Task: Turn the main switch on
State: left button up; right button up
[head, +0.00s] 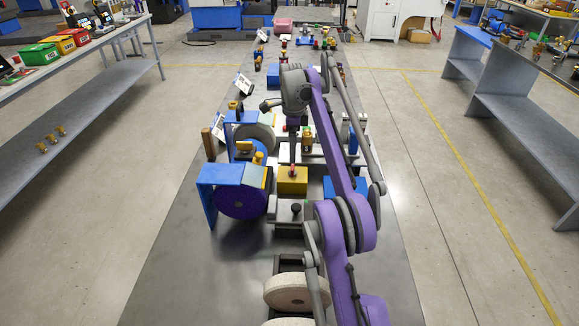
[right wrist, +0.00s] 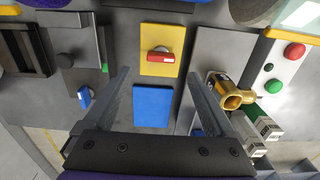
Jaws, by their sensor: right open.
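The main switch appears to be a red handle (head: 293,169) on a yellow box (head: 291,187) in the middle of the bench. In the right wrist view the red handle (right wrist: 161,60) lies crosswise on the yellow face (right wrist: 160,36). My right gripper (head: 292,155) points down close above the box. In the right wrist view its fingers (right wrist: 158,76) are spread wide, with nothing between them, just short of the yellow plate. The exact gap to the handle cannot be told. My left gripper is not in view.
A blue plate (right wrist: 152,105) adjoins the yellow one. A brass-coloured fitting (right wrist: 232,95) stands beside the right finger. A panel with red (right wrist: 295,51) and green buttons is farther right. Grinding wheels under blue guards (head: 222,174) stand left of the yellow box.

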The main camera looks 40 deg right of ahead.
aim_at(292, 166)
notch_tip(292, 166, down, 7)
jog(key=shift+w+f+b, duration=0.1)
jog(key=shift+b, duration=0.75)
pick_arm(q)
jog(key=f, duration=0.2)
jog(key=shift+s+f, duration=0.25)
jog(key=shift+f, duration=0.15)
pick_arm(e)
jog(key=c, duration=1.4)
